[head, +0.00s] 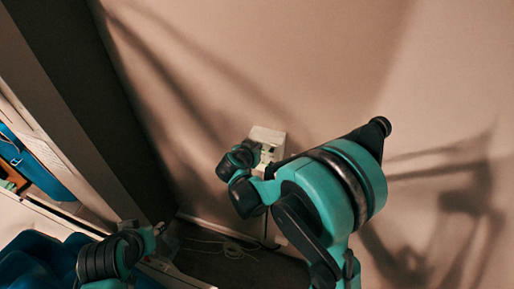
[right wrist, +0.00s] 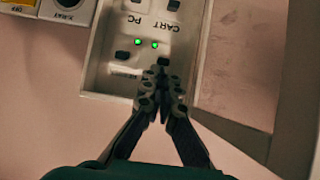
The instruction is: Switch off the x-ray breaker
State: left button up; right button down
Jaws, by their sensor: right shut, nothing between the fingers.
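The breaker box (head: 267,136) is a pale box on the wall in the head view. In the right wrist view its open panel (right wrist: 103,62) appears upside down, with small dark switches, two lit green lamps and the labels CART and PC. A dark switch (right wrist: 122,55) has a label too blurred to read. Another dark switch (right wrist: 163,61) is right at the fingertips of my right gripper (right wrist: 162,76), which is shut and empty; contact is unclear. In the head view my right gripper (head: 263,164) is at the box's front, partly hidden. My left gripper (head: 155,232) is low at left, its fingers unclear.
A separate unit with a dark round part and an X-RAY label (right wrist: 70,17) is beside the panel, with a yellow OFF label (right wrist: 14,5). A pale cable (head: 232,250) lies on the floor. The wall (head: 440,70) right of the box is bare.

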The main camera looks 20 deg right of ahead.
jog(key=shift+r, duration=0.15)
jog(key=shift+r+p, duration=0.6)
jog(key=shift+r, duration=0.05)
dwell(0.4)
